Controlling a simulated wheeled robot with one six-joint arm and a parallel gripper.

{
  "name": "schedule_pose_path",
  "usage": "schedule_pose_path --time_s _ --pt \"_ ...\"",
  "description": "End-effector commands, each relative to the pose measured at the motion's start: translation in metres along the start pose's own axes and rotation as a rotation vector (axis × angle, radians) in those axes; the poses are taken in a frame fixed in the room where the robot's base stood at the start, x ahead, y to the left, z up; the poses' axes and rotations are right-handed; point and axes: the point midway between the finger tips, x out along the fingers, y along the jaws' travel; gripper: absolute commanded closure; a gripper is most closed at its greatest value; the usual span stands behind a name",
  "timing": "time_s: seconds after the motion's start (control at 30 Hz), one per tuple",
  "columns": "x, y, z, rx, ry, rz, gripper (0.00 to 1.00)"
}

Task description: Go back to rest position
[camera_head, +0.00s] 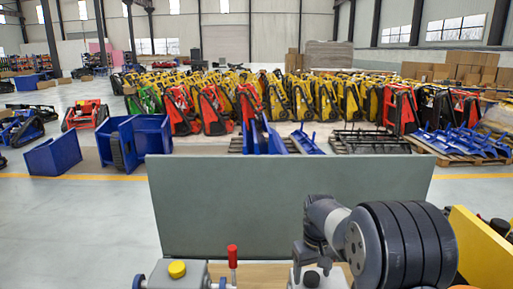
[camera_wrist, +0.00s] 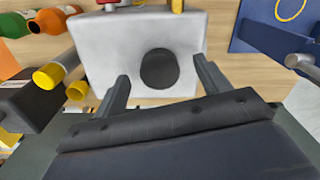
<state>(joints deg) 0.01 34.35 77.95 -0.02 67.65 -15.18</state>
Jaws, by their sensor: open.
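My gripper (camera_wrist: 160,72) shows in the wrist view with its two fingers well apart and nothing between them. Beyond the fingers is a pale grey block (camera_wrist: 120,55) with a dark round spot (camera_wrist: 159,69). I cannot tell how far the fingers are from it. In the head view, my arm is folded at the lower right, over the near side of a wooden surface (camera_head: 262,276).
A grey-green panel (camera_head: 250,205) stands upright behind the surface. Bottles (camera_wrist: 50,20), yellow-ended cylinders (camera_wrist: 47,76) and a blue tray (camera_wrist: 250,40) flank the gripper. Tracked carriers (camera_head: 210,110) fill the hall behind.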

Motion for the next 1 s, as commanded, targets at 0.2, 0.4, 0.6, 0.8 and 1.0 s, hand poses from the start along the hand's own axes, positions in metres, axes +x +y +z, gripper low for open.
schedule_pose_path --time_s 0.2,0.4,0.6,0.8,1.0 --pt "-0.0003 0.0 -0.0001 -0.172 0.0 0.0 0.29" --pt "-0.0004 0.0 -0.0001 -0.331 0.0 0.0 0.29" --pt "-0.0004 0.0 0.0 -0.49 0.0 0.0 0.29" --pt "-0.0004 0.0 0.0 -0.648 0.0 0.0 0.29" --pt "-0.0004 0.0 0.0 -0.807 0.0 0.0 0.29"
